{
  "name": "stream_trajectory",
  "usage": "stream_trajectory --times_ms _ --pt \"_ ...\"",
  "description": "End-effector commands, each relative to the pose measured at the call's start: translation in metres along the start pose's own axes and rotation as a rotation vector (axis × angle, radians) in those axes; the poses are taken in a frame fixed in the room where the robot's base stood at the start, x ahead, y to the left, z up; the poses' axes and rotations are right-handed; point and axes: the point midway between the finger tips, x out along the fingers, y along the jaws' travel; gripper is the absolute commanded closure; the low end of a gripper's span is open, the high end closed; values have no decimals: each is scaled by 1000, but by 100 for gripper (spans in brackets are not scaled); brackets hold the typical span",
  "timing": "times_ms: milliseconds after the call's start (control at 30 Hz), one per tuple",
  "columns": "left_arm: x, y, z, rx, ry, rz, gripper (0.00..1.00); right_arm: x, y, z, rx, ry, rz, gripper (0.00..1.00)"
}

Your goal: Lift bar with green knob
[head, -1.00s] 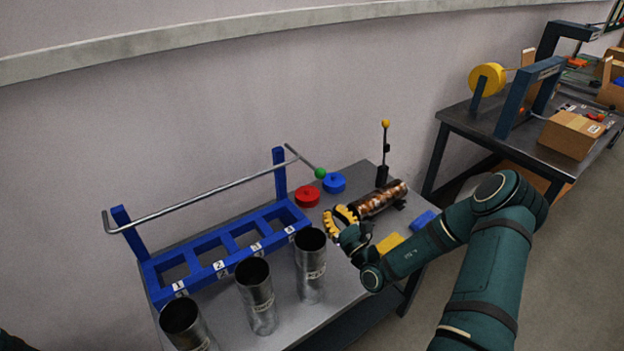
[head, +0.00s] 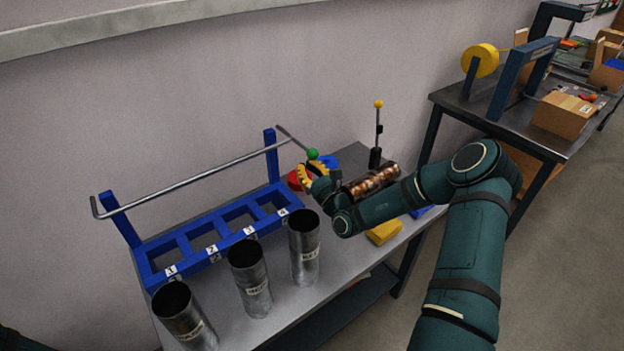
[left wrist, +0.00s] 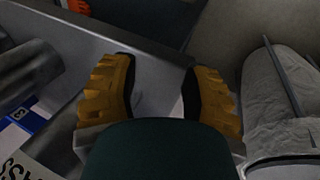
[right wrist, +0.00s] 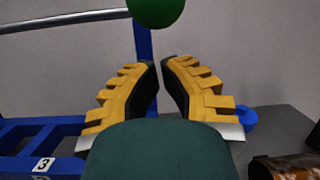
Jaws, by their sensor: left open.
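The metal bar (head: 200,178) rests across two blue posts of the blue rack. Its bent right end carries the green knob (head: 312,154). My right gripper (head: 310,170) is just below the knob, its yellow fingers parted by a narrow gap with nothing between them. My left gripper (left wrist: 158,75) shows in the left wrist view, open and empty.
Three metal tubes (head: 305,262) stand in front of the blue rack (head: 150,262) on the grey table (head: 330,245). A copper-coloured coil (head: 372,182), a yellow block (head: 384,232) and a yellow-topped lever (head: 378,130) are near my right forearm. Red and blue discs are partly hidden behind the right gripper.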

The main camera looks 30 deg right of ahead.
Motion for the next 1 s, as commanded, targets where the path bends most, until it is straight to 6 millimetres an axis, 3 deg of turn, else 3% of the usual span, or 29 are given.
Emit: stream_trajectory --times_ms 233,733,1000 --pt "0 0 0 0 0 0 53 -8 0 22 -1 -1 0 100" --pt "-1 0 0 0 0 0 53 -9 -1 26 -1 3 1 100" --pt "-17 6 1 -1 -7 0 53 -7 -12 34 -4 41 4 100"
